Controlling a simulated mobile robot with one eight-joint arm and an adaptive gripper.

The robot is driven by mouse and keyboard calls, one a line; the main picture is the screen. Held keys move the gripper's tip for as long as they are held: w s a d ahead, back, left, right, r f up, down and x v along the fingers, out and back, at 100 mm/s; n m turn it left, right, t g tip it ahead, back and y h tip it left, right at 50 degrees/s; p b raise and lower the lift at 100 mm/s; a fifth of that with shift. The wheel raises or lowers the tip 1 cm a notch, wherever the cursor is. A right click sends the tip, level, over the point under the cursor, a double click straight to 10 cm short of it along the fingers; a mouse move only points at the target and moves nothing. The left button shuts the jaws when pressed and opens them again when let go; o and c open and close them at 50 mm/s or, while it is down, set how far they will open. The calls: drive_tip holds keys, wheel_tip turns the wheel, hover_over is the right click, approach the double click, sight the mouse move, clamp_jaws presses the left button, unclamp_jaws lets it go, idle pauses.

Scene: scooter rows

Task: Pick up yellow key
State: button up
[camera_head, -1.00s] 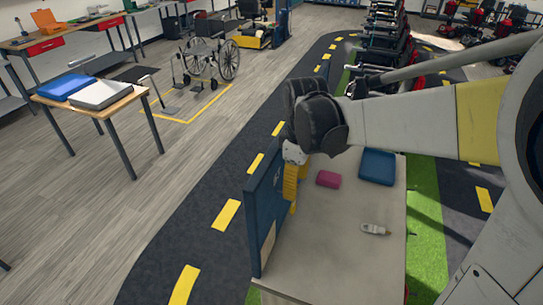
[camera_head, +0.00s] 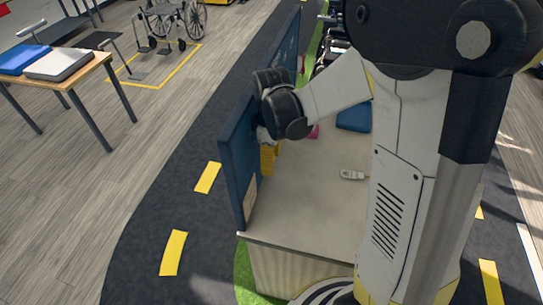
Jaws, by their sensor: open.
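My gripper (camera_head: 267,156) hangs below the black wrist, close to the right face of the upright blue board (camera_head: 238,168). A yellow ribbed part shows under its white end and appears to be its fingers. They point down over the left side of the pale tabletop (camera_head: 300,210). The gripper is open, though the gap between the fingers is hard to see. I cannot make out a separate yellow key; the wrist, arm and board hide part of the table.
On the tabletop lie a small white object (camera_head: 352,175), a pink block (camera_head: 314,132) partly behind the wrist, and a blue tray-like object (camera_head: 354,116). A wooden table (camera_head: 92,70) stands at left. The tabletop's front is clear.

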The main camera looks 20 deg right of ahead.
drive_tip(key=c, duration=1.1)
drive_tip(key=shift+o, duration=0.2)
drive_tip(key=shift+r, duration=0.25)
drive_tip(key=s+d, duration=1)
drive_tip(key=d, duration=0.4)
drive_tip(key=shift+s+d+p, duration=0.3)
